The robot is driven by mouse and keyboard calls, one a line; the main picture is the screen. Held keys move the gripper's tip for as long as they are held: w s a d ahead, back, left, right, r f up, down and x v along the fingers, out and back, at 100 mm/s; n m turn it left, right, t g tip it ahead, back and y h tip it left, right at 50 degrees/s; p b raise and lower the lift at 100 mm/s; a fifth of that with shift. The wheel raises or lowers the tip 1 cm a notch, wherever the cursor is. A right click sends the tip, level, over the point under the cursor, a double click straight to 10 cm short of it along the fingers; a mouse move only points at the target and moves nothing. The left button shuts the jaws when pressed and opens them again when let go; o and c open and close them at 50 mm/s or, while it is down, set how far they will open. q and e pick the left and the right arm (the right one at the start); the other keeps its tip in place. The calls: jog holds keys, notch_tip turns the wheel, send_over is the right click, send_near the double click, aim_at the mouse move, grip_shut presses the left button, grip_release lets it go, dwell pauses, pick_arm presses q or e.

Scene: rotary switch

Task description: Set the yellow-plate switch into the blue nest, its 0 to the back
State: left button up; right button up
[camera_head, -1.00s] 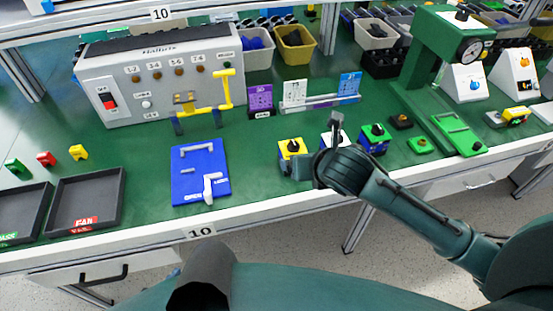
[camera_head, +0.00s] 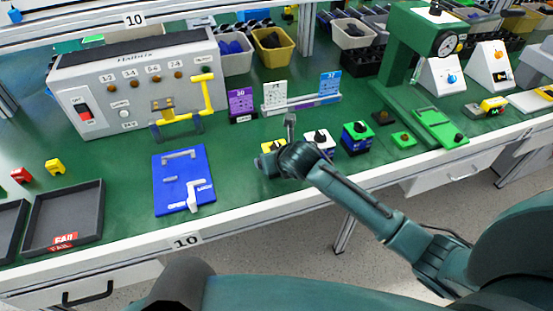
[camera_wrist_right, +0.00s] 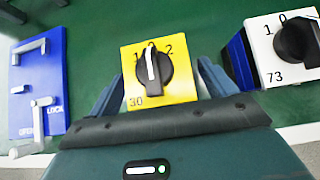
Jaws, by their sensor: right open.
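The yellow-plate switch (camera_head: 268,146) stands on the green bench, partly hidden by my right gripper in the head view. In the right wrist view the yellow plate (camera_wrist_right: 185,93) shows marks 1, 0, 2 along its far edge, the number 30, and a black knob pointing to 0. The 0 is toward the back. My right gripper (camera_wrist_right: 160,72) is open, with one finger on either side of the switch; contact cannot be told. In the head view this gripper (camera_head: 272,160) is low over it. The blue nest (camera_head: 164,197), with a white OPEN/LOCK lever, lies to the left. My left gripper is not seen.
A white-plate switch marked 73 (camera_wrist_right: 278,77) stands close right of the right finger. A blue-and-green switch (camera_head: 356,137) is further right. The tester box (camera_head: 140,85) with a yellow handle stands behind the nest. Bench between nest and yellow switch is clear.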

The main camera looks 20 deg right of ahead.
jog(key=shift+w+f, duration=0.45)
jog(key=shift+c, duration=0.4)
jog(key=c, duration=1.1)
